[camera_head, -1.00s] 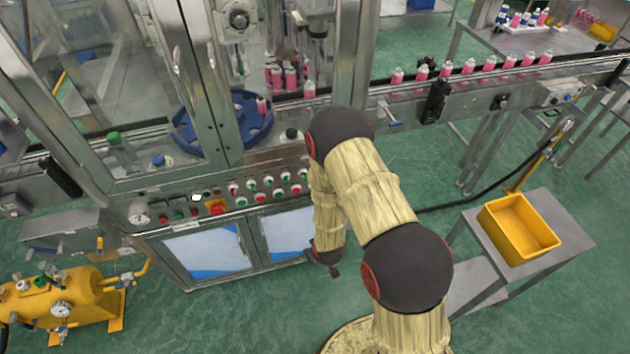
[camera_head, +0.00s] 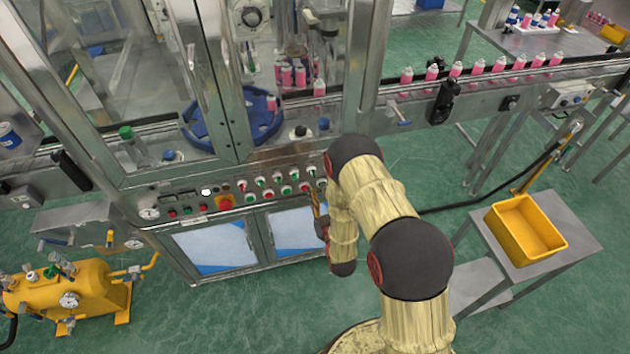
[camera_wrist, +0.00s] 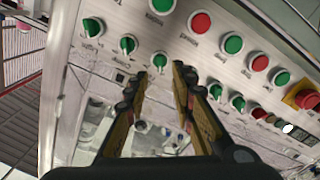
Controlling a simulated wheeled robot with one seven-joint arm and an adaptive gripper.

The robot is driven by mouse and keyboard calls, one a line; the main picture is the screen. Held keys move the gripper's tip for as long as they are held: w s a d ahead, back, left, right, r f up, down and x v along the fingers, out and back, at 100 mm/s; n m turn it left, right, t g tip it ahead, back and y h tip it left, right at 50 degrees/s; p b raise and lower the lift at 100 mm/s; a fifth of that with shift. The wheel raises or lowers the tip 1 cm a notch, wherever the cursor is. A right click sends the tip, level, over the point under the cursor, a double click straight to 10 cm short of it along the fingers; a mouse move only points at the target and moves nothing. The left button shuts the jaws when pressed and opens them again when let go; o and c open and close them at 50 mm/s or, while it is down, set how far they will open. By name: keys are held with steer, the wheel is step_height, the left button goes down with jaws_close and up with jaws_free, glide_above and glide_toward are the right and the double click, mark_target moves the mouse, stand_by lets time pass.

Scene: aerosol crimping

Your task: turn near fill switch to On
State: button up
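The control panel (camera_head: 255,196) runs along the front of the machine. The wrist view shows its face (camera_wrist: 60,95) close up and tilted. A row of green rotary switches crosses it, including a left one (camera_wrist: 92,27), a second (camera_wrist: 128,44) and a third (camera_wrist: 158,60). The labels are too small to read, so I cannot tell which is the near fill switch. My gripper (camera_wrist: 160,76) is open and empty, with the third switch showing between its fingertips; contact is not clear. In the head view my gripper (camera_head: 317,197) is at the panel's right end, partly hidden by my arm.
Push buttons sit above the switches, including a red one (camera_wrist: 199,22) and a green one (camera_wrist: 233,43). A red emergency stop (camera_wrist: 305,97) is at the right. A yellow bin (camera_head: 525,230) stands on a side table at right.

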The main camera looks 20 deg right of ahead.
mark_target(313, 176)
steer(key=w, duration=0.5)
steer(key=shift+w, duration=0.35)
steer(key=shift+c, duration=1.3)
steer(key=c, duration=0.4)
